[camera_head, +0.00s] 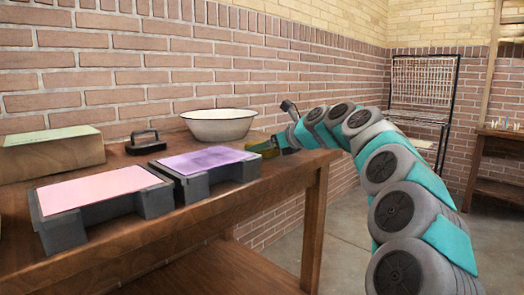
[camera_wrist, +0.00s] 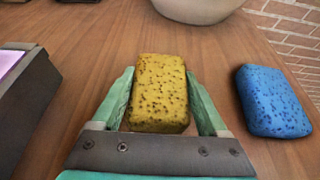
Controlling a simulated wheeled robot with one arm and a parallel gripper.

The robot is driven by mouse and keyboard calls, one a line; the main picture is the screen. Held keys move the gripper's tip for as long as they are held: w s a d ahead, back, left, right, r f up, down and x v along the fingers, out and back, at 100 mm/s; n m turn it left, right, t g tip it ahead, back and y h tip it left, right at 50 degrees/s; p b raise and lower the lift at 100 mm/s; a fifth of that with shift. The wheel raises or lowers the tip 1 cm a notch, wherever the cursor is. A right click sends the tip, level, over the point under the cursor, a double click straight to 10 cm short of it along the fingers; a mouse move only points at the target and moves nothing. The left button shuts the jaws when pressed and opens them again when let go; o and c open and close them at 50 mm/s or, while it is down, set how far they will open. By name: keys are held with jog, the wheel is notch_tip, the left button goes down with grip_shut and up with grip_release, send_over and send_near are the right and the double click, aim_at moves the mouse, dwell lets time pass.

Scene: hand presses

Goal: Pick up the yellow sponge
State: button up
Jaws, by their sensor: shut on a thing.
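The yellow sponge (camera_wrist: 160,92) is a porous block between the two green fingers of my gripper (camera_wrist: 161,100) in the wrist view. My gripper is shut on it, with a finger along each side. The wooden tabletop shows beneath and beyond the sponge; I cannot tell whether the sponge touches it. In the head view my gripper (camera_head: 268,148) is at the table's right end, beside the bowl, and a bit of yellow shows there, mostly hidden.
A blue sponge (camera_wrist: 272,101) lies just right of my gripper. A white bowl (camera_head: 219,125) stands behind. Grey blocks with a purple sheet (camera_head: 205,160) and a pink sheet (camera_head: 98,188) sit to the left. A black-handled tool (camera_head: 145,143) lies near the wall.

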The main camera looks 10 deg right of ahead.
jog(key=shift+c, duration=0.7)
jog(key=shift+r, duration=0.1)
